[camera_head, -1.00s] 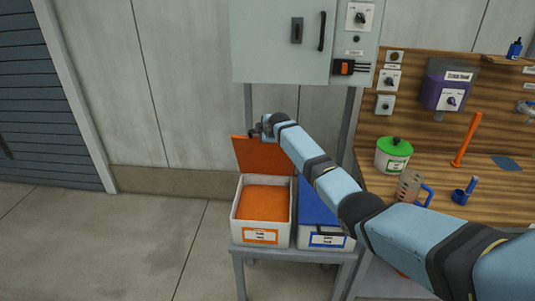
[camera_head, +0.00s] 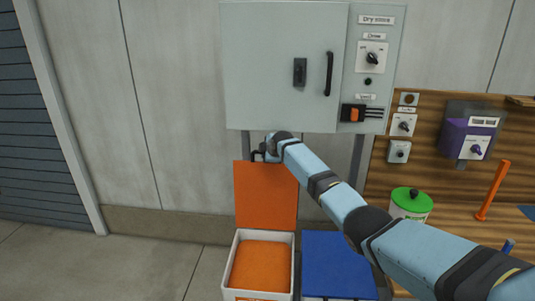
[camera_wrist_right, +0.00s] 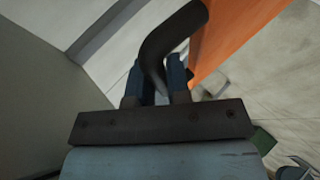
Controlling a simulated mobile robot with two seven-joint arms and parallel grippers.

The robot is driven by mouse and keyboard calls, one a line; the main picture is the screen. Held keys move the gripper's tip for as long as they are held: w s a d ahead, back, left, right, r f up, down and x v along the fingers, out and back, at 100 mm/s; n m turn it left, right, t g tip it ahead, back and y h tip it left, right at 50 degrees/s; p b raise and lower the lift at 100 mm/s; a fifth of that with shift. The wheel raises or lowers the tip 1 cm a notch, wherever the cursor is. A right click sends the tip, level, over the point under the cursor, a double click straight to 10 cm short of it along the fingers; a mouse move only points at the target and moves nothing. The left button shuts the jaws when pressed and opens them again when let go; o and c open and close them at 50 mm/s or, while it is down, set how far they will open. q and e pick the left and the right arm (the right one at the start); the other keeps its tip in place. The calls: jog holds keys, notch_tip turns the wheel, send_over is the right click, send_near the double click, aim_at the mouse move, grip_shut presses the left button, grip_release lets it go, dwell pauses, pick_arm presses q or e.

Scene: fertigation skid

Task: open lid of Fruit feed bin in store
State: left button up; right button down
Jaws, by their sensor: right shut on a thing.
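The white bin (camera_head: 228,270) with orange contents stands low in the middle of the head view; its front label is cut off. Its orange lid (camera_head: 265,195) stands upright at the back edge, so the bin is open. My right gripper (camera_head: 262,154) is at the lid's top edge, shut on the dark lid handle. In the wrist view the curved handle (camera_wrist_right: 165,45) passes between the blue fingers (camera_wrist_right: 160,85), beside the orange lid (camera_wrist_right: 225,35). My left gripper is not in view.
A grey cabinet (camera_head: 275,65) hangs just above the gripper. A blue-lidded bin (camera_head: 335,265) stands right of the open bin, below my right arm. A green-lidded pot (camera_head: 411,203) and wooden bench are further right. The floor at left is clear.

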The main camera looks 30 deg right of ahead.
jog(key=shift+w+d, duration=0.1)
jog(key=shift+w, duration=0.1)
dwell(0.3)
jog(key=c, duration=1.1)
grip_release()
jog(key=v, duration=1.3)
jog(key=shift+s+r+b, duration=0.3)
jog(key=shift+b, duration=0.1)
